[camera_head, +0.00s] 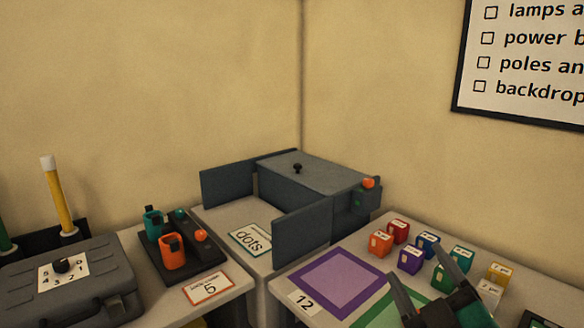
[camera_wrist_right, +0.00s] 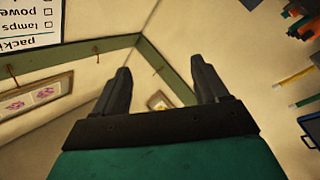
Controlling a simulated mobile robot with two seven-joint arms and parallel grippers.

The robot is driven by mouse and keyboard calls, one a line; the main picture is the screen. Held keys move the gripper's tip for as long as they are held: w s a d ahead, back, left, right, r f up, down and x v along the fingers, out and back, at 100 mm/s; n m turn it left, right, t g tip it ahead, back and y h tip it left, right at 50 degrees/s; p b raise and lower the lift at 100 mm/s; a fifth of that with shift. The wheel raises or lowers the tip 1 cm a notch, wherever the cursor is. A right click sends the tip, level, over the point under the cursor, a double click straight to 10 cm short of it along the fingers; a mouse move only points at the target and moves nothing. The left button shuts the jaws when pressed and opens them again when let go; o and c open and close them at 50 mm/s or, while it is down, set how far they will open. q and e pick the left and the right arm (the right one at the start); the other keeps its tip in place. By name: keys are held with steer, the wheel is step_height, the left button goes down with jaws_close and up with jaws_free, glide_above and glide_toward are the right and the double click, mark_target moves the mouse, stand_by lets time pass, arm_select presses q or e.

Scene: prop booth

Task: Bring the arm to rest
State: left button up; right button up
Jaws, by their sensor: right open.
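My right gripper (camera_head: 428,278) is at the bottom right of the head view, in front of the right-hand table and its coloured blocks. Its two dark fingers stand apart with nothing between them. In the right wrist view the same gripper (camera_wrist_right: 160,88) is open and empty, and the wall and corner show past its fingers. My left gripper is not in either view.
Several small labelled blocks (camera_head: 411,259) stand beside a purple mat (camera_head: 337,282) and a green mat (camera_head: 385,312). A grey box with open doors (camera_head: 315,181) stands in the corner. A toolcase (camera_head: 100,272) and a black tray (camera_head: 206,277) are at left.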

steer(key=s+d+f+m+g+h, duration=0.3)
steer(key=d+f+m+g+h, duration=0.15)
steer(key=f, duration=0.45)
steer(key=s+a+f+m+g+y, duration=0.1)
steer(key=s+f+m+g, duration=0.1)
steer(key=s+f+g, duration=0.6)
steer(key=s+a+f+m+g+y, duration=0.2)
steer(key=s+f+g, duration=0.2)
steer(key=s+f, duration=0.45)
steer(key=w+a+f+n+t+y, duration=0.1)
steer(key=w+a+f+t, duration=0.1)
steer(key=w+f+t, duration=0.4)
steer(key=shift+a+f+t, duration=0.2)
steer(key=shift+f+t, duration=0.2)
steer(key=shift+t, duration=0.25)
